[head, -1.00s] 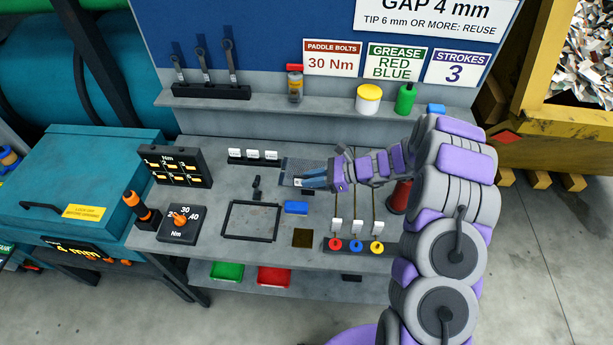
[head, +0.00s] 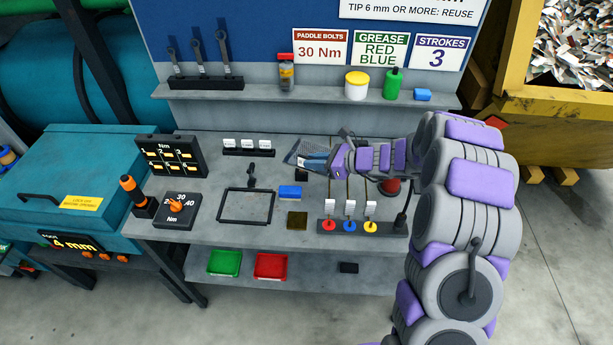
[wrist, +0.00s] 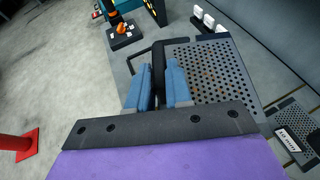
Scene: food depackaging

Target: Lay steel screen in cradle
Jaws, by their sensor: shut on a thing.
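The steel screen (wrist: 212,72) is a grey perforated plate with a dark grip bar on its near side. My gripper (wrist: 159,82) is shut on that bar, and the plate extends to the right of the fingers in the wrist view. In the head view the screen (head: 297,152) is tilted above the back of the bench, left of my gripper (head: 314,163). The cradle appears to be the black rectangular frame (head: 243,221) lying on the bench, to the left and nearer. It looks empty, with a small black lever (head: 251,176) at its far edge.
A blue block (head: 290,192) and a dark square (head: 297,220) lie right of the frame. A rack with red, blue and yellow knobs (head: 350,226) stands below my arm. The torque dial (head: 177,208) is left. Another perforated plate (wrist: 294,125) shows at wrist-view right.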

